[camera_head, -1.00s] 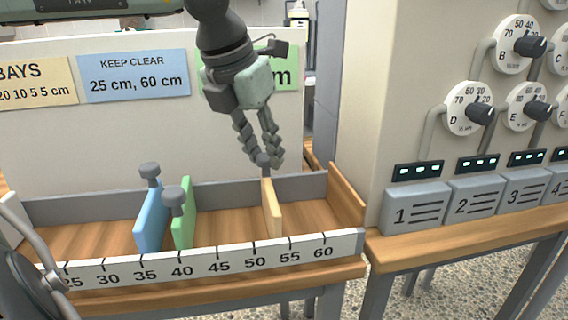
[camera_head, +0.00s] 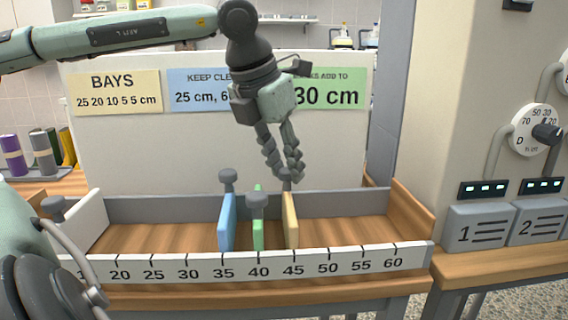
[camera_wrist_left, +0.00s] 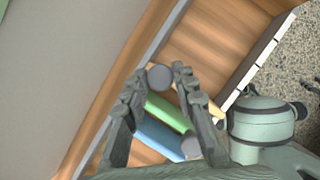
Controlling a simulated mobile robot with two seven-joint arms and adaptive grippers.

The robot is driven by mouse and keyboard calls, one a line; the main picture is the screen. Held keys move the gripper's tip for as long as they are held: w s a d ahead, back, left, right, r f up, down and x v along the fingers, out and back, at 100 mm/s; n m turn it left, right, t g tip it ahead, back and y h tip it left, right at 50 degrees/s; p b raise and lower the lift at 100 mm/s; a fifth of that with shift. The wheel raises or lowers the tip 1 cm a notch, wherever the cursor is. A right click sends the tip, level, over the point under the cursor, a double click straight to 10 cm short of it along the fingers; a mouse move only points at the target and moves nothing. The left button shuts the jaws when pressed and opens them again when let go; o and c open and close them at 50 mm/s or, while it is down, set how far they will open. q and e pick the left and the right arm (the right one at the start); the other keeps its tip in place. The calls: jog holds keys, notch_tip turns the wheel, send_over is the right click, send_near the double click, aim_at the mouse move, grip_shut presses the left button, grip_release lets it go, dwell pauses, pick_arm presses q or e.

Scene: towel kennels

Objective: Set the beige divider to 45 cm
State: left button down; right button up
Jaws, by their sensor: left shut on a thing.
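The beige divider (camera_head: 291,222) stands upright in the slotted wooden tray, its front end by the 45 mark of the ruler strip (camera_head: 250,264). My left gripper (camera_head: 287,178) is above it, with its fingers closed around the grey knob on top of the divider. In the left wrist view the round knob (camera_wrist_left: 159,77) sits between the fingertips, and part of the beige divider (camera_wrist_left: 206,103) shows behind the right finger. My right gripper is not in view.
The green divider (camera_head: 258,235) stands close left of the beige one, near 40, and the blue divider (camera_head: 226,222) near 35. A white divider (camera_head: 82,226) is at the far left. The tray floor (camera_head: 345,225) right of the beige divider is clear.

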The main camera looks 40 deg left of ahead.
pick_arm(q)
jog(key=c, duration=1.3)
grip_release()
jog(key=shift+o, duration=0.2)
jog(key=shift+r, duration=0.1)
jog(key=v, duration=1.2)
